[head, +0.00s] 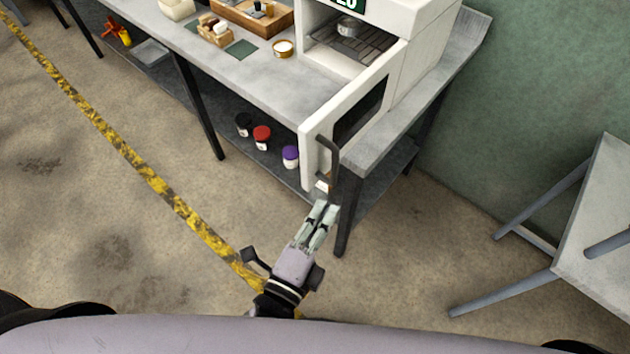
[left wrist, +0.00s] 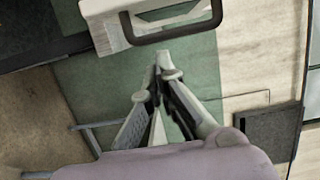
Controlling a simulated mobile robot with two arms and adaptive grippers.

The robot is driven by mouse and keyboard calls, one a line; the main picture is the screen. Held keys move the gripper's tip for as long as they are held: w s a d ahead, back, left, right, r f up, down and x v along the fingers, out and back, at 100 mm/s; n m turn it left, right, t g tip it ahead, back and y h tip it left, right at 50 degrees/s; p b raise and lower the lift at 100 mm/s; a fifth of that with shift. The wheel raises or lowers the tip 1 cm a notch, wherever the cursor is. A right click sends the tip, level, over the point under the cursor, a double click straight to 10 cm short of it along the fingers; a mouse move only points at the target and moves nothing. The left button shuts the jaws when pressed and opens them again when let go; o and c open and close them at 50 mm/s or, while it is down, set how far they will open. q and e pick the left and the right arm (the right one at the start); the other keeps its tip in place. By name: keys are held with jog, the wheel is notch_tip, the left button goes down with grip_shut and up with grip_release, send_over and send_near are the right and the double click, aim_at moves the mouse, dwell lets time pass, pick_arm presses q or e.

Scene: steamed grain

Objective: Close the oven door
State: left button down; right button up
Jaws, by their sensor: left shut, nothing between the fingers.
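The white oven (head: 392,18) stands on the workbench with its door (head: 312,135) swung wide open toward me. The door has a dark window and a dark bent handle (head: 333,160) on its outer edge. Inside the oven a small metal pot (head: 349,27) sits on a wire rack. My left gripper (head: 325,207) is shut and empty, just below the handle's lower end. In the left wrist view, the fingertips (left wrist: 167,68) point at the dark handle (left wrist: 178,35) and the door's white edge (left wrist: 105,30), with a small gap visible. My right gripper is out of view.
The grey workbench (head: 245,75) holds a wooden tray (head: 272,22) and a small round dish (head: 283,48). Several lidded jars stand on its lower shelf, one purple-lidded (head: 290,156). A bench leg (head: 345,215) is close beside my gripper.

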pick_arm(q)
jog(key=w, duration=0.2)
jog(key=w+a+p, duration=0.2)
jog(key=w, duration=0.1)
jog(key=shift+w, duration=0.3)
jog(key=shift+p, duration=0.3)
